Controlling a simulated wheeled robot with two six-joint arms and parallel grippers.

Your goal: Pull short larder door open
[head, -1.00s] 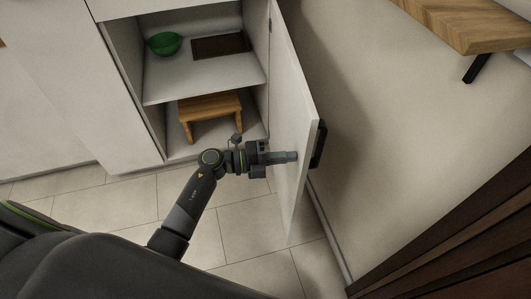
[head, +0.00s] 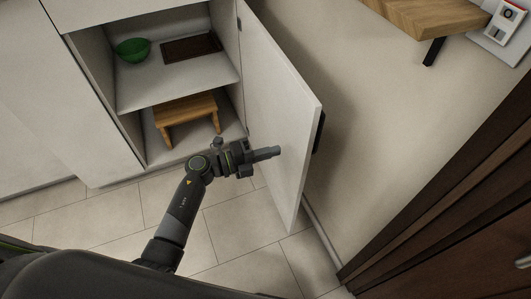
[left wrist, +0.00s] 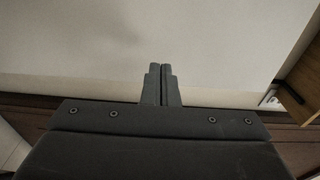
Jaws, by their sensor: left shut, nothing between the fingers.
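The short larder door (head: 287,110) stands wide open, hinged on the right side of the cabinet opening. Its dark handle (head: 319,132) shows at the outer face, on the side away from my arm. My left gripper (head: 277,151) is shut and empty at the inner face of the door; whether its tips touch the door I cannot tell. In the left wrist view the shut fingers (left wrist: 160,84) point at a plain pale surface. My right gripper is not in view.
Inside the larder are a green bowl (head: 133,50) and a dark board (head: 191,47) on the shelf, with a wooden stool (head: 187,116) below. A wooden wall shelf (head: 440,15) is at upper right. A dark brown door (head: 480,200) is at lower right. Tiled floor is clear.

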